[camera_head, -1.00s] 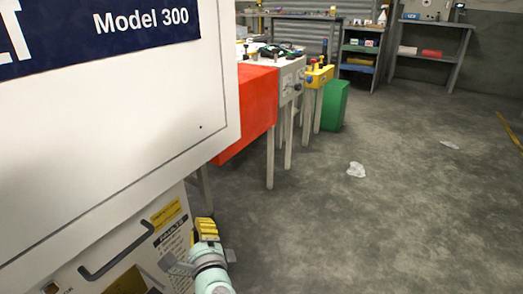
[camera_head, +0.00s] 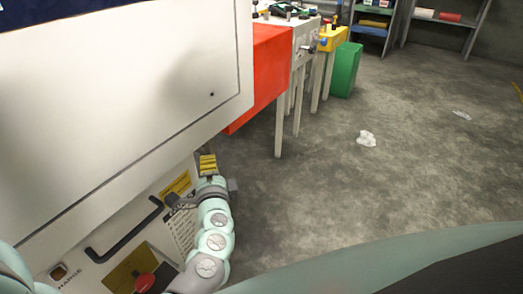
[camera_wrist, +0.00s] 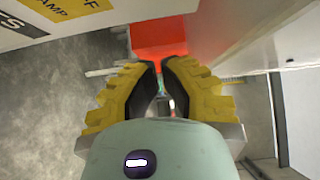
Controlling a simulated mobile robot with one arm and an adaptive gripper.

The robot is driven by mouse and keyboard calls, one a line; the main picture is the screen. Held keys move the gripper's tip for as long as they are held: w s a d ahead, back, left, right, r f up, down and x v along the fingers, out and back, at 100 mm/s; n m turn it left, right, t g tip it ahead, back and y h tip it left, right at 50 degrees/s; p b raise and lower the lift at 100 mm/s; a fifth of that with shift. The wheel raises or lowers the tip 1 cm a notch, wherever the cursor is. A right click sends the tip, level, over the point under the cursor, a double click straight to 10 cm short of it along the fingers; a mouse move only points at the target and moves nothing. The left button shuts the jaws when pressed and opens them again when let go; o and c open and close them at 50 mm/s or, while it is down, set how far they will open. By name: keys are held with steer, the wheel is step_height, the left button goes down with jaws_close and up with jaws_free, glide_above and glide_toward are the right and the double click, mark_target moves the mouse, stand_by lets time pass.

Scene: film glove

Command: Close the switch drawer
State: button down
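The switch drawer (camera_head: 180,221) is at the lower left of the head view, under a large white cabinet front. It has a dark bar handle (camera_head: 124,234), a yellow label and a red button (camera_head: 145,283). My gripper (camera_head: 207,163) is at its right end, by the yellow label; I cannot tell whether it touches. In the wrist view, my gripper (camera_wrist: 160,64) has yellow ridged fingers with dark inner pads. The tips look close together and no held object shows; whether they are shut is unclear. A panel with yellow and black labels (camera_wrist: 66,8) is at the wrist view's upper left.
The white cabinet front (camera_head: 120,100) overhangs the drawer. A red box (camera_head: 270,72) stands beyond, then a white table, a yellow table (camera_head: 331,38) and a green bin (camera_head: 346,70). The concrete floor to the right is open, with white scraps (camera_head: 367,138).

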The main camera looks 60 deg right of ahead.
steer(key=w, duration=0.4)
steer(key=shift+a, duration=0.15)
steer(key=w+b, duration=0.2)
steer(key=w, duration=0.3)
steer(key=shift+w+a+f+b, duration=0.1)
steer(key=shift+b, duration=0.25)
steer(key=shift+a, duration=0.1)
